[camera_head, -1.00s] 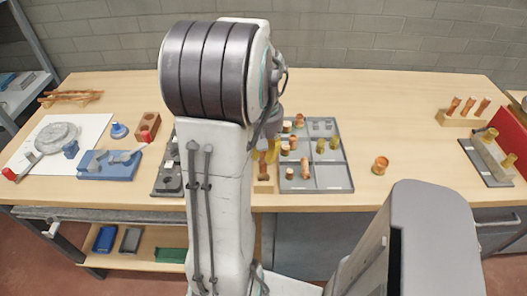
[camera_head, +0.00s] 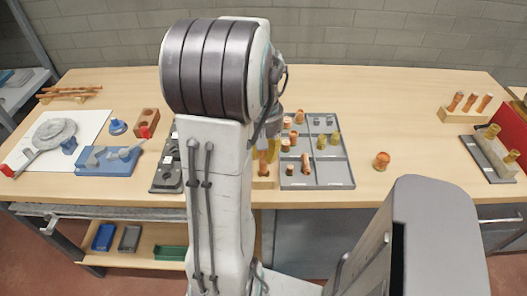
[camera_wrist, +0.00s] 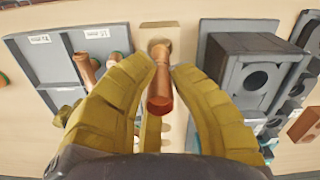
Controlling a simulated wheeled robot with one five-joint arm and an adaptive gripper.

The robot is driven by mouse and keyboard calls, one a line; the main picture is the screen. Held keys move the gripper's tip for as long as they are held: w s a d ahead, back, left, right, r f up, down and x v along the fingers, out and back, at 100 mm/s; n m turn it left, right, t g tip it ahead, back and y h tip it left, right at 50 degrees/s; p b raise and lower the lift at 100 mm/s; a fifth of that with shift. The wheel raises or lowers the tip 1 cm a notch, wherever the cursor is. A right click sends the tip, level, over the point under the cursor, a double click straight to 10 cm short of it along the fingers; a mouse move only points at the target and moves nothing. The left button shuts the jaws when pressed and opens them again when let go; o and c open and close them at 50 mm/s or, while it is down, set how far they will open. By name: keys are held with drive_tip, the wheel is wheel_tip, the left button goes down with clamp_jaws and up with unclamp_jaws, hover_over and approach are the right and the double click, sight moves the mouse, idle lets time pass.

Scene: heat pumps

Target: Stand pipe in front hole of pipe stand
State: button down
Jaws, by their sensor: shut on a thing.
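My gripper (camera_wrist: 164,72) has yellow fingers, shut on a copper pipe (camera_wrist: 161,85) between them. The pipe's wide end faces the wrist camera, and its far end meets the wooden pipe stand (camera_wrist: 158,23) at the hole near the top of that view. I cannot tell how deep it sits. Other holes in the stand show lower down between the fingers. In the head view the pipe (camera_head: 263,166) looks upright over the front of the stand (camera_head: 263,184). My arm hides much of my gripper there.
A grey divided tray (camera_head: 335,173) with copper and yellow fittings lies right of the stand. A dark grey fixture (camera_wrist: 255,75) is close on the stand's other side. A copper fitting (camera_head: 381,160) stands alone on the table, with clear room around it.

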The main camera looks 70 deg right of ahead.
sight(264, 165)
drive_tip(key=shift+f+b, duration=2.15)
drive_tip(key=shift+f, duration=0.4)
idle(0.5)
drive_tip(key=c, duration=1.2)
unclamp_jaws()
drive_tip(key=shift+o, duration=0.2)
drive_tip(key=shift+r, duration=0.15)
